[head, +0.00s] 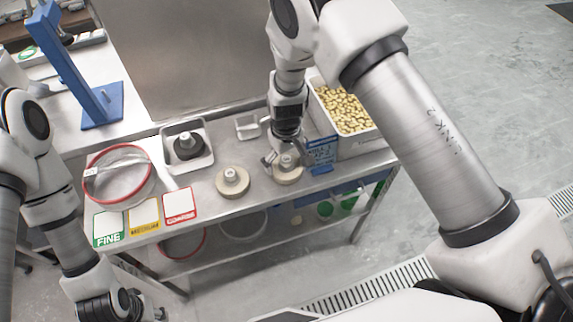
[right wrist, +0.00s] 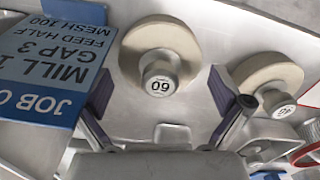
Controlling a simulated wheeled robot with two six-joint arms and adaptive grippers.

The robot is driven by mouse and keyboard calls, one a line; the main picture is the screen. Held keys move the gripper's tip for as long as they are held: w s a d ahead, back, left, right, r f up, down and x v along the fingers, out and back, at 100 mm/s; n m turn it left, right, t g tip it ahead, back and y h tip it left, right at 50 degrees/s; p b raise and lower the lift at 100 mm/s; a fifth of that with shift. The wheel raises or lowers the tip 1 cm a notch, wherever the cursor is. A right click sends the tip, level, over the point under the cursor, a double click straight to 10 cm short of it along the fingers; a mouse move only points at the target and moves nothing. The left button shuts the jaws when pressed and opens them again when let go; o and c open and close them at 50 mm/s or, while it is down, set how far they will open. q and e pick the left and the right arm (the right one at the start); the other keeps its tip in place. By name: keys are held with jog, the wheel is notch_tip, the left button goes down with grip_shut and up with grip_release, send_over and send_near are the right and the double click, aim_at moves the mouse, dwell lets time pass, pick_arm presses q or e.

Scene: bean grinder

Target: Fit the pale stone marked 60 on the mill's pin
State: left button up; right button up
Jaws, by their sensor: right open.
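The pale stone marked 60 (right wrist: 150,38) is a thick disc with a knob on top. It lies flat on the bench and also shows in the head view (head: 290,179). My right gripper (head: 283,160) is open above it; in the right wrist view, its two purple-padded fingers (right wrist: 160,92) stand either side of the knob, apart from it. A second pale stone (head: 233,181) lies to its left; its number is hard to read in the right wrist view (right wrist: 266,72). I cannot make out the mill's pin. My left gripper (head: 148,311) is low at the left, its fingers unclear.
A blue job card (right wrist: 45,60) stands beside the stone, near a bin of beans (head: 345,108). A tray with a dark stone (head: 188,147), a red-rimmed sieve (head: 118,174), and green, yellow and red cards (head: 145,217) share the bench. A blue stand (head: 75,65) is at back left.

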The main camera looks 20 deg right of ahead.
notch_tip(320, 180, down, 2)
jog(key=shift+w+f, duration=0.1)
jog(key=shift+w, duration=0.05)
jog(key=c, duration=1.2)
jog(key=shift+c, duration=0.7)
jog(key=shift+r, duration=0.2)
